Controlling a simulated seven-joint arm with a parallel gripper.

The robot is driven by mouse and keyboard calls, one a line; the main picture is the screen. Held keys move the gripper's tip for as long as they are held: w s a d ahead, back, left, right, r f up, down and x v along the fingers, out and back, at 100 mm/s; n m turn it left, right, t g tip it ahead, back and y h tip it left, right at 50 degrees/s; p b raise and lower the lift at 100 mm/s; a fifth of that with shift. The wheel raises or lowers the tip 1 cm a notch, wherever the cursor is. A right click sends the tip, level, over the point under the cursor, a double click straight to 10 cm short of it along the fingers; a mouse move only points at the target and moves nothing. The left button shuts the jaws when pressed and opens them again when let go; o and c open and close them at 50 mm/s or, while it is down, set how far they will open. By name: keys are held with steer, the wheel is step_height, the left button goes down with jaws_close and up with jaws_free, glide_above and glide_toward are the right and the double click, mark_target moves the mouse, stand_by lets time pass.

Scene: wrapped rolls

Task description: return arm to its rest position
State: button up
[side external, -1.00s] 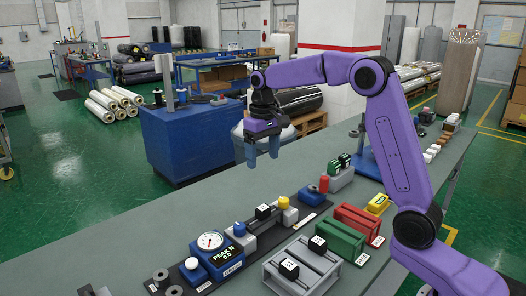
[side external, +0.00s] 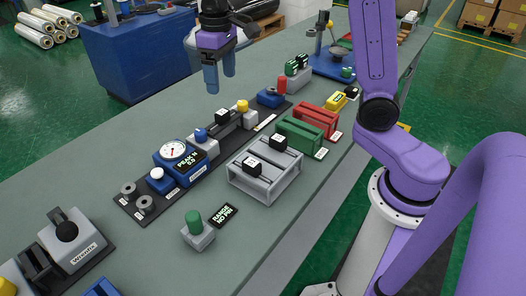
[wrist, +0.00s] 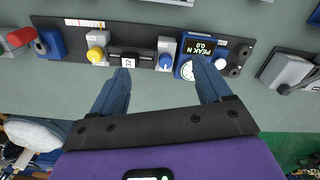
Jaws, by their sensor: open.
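My gripper (side external: 219,78) hangs above the grey workbench (side external: 120,150), behind the black instrument strip, with its two blue fingers pointing down. In the wrist view the fingers (wrist: 160,85) stand wide apart with nothing between them. My purple arm rises from its white base at the right of the bench, and its upper part is cut off by the top of the side view.
Below the gripper, the black strip (side external: 131,206) carries a round gauge (side external: 174,151) reading "PEAK N 0.0" and several knobs. In front are a grey rack (side external: 262,179), a green block (side external: 300,138) and a red block (side external: 316,121). The bench's left-back surface is bare.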

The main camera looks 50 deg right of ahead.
steer(key=s+f+n, duration=0.2)
steer(key=s+n, duration=0.1)
steer(key=s, duration=0.6)
steer(key=s+d+f+n, duration=0.1)
steer(key=s+f+n, duration=0.1)
steer(key=s, duration=0.8)
steer(key=s+f+n, duration=0.2)
steer(key=s+n, duration=0.2)
steer(key=s, duration=0.6)
steer(key=shift+d+f, duration=0.25)
steer(key=shift+f, duration=0.15)
